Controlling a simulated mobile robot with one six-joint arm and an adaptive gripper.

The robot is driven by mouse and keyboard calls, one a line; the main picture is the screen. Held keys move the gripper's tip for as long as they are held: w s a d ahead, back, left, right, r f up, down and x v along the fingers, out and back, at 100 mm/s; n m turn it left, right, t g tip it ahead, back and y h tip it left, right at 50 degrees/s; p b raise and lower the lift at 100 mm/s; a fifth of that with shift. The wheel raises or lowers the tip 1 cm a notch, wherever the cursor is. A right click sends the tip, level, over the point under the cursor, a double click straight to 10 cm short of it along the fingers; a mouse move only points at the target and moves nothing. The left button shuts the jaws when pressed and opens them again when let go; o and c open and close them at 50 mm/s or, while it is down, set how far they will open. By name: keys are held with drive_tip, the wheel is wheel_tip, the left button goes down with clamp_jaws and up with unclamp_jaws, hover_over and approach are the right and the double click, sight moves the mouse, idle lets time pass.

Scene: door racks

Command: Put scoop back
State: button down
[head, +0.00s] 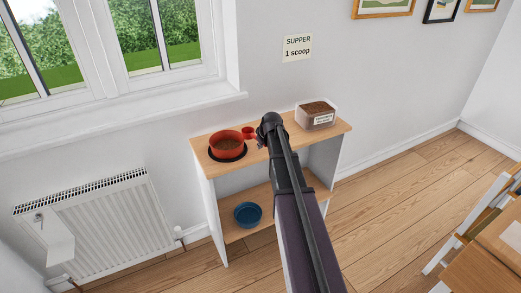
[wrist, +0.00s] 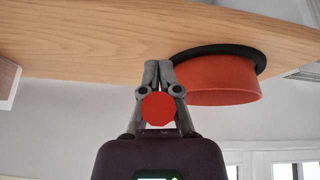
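A small red scoop (head: 248,132) shows just left of the end of my arm, above the top shelf between the bowl and the tub. In the wrist view its round red end (wrist: 158,108) overlaps my gripper (wrist: 159,68), whose fingers are drawn close together. My gripper appears shut on the scoop; the actual grip point is hidden. A red bowl (head: 227,146) with brown food sits on a black mat at the left of the top shelf. A clear tub (head: 315,117) of brown food, with a white label, stands at the right end.
The wooden shelf unit (head: 208,135) stands against the wall. A blue bowl (head: 247,214) is on its lower shelf. A wall note (head: 297,47) reads "SUPPER 1 scoop". A radiator (head: 95,225) is at left, a chair (head: 470,225) at right. Floor between is clear.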

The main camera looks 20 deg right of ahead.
drive_tip(key=shift+f+b, duration=0.3)
drive_tip(key=c, duration=0.8)
unclamp_jaws()
drive_tip(key=shift+r, duration=0.2)
drive_tip(key=shift+r+p, duration=0.2)
drive_tip(key=shift+p, duration=0.2)
drive_tip(key=p+v, duration=1)
drive_tip(key=v, duration=0.2)
drive_tip(key=shift+f, duration=0.1)
drive_tip(key=s+a+f+m+g, duration=0.2)
drive_tip(key=s+a+g, duration=0.3)
drive_tip(key=s+a, duration=1.5)
drive_tip(key=a, duration=0.3)
drive_tip(key=shift+s+g, duration=0.2)
drive_tip(key=shift+g, duration=0.1)
